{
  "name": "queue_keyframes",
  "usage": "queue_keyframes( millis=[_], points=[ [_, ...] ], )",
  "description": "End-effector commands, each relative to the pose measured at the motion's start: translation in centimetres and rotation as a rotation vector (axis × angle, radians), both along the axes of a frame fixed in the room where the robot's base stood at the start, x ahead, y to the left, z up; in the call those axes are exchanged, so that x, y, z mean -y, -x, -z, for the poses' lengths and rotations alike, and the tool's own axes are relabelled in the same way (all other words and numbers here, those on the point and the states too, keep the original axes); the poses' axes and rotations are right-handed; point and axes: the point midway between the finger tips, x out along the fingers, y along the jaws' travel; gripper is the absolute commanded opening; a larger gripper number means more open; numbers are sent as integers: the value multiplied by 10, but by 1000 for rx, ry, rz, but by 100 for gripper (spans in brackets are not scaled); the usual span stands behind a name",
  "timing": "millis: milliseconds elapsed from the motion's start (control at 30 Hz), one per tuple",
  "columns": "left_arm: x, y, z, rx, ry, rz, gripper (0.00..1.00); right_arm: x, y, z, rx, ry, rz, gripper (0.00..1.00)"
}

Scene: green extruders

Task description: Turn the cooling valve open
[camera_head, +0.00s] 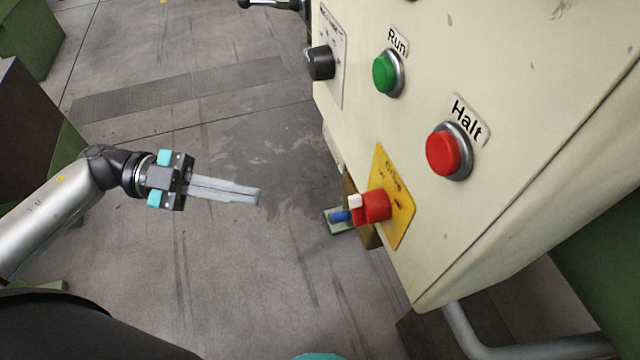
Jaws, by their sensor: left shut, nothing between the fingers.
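No label in view names the cooling valve. A small blue handle (341,216) shows on a pale fitting low beside the cream control panel (490,230), partly behind a red rotary knob (376,206). I cannot tell whether the blue handle is the valve or how it is turned. The red knob sits on a yellow plate (401,214) and has a white mark on its grip. My left gripper (258,195) is shut and empty, pointing right, left of the blue handle and apart from it. My right gripper's fingers are not in view.
The panel carries a black knob (320,63), a green Run button (386,73) and a red Halt button (445,152). A lever with a black ball (244,3) juts out at the top. A grey pipe (470,335) runs below the panel. Grey floor lies open around my left gripper.

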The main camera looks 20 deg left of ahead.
Motion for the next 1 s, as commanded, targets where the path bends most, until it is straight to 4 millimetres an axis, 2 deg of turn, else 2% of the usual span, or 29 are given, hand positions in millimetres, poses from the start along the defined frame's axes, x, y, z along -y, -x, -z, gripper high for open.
queue_keyframes(
  millis=[100,200,367,467,800,1000],
  points=[
    [-20,-4,-10,-52,-100,49,0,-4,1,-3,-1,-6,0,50],
    [-28,-5,-13,-79,-139,65,0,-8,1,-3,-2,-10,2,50],
    [-21,-6,-11,-90,-150,70,0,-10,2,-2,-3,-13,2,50],
    [-6,-7,-7,-86,-147,70,0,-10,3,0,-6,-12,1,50],
    [64,-12,12,-84,-144,68,0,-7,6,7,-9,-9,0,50],
    [93,-13,20,-86,-145,67,0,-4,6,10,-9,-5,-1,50]
  ],
)
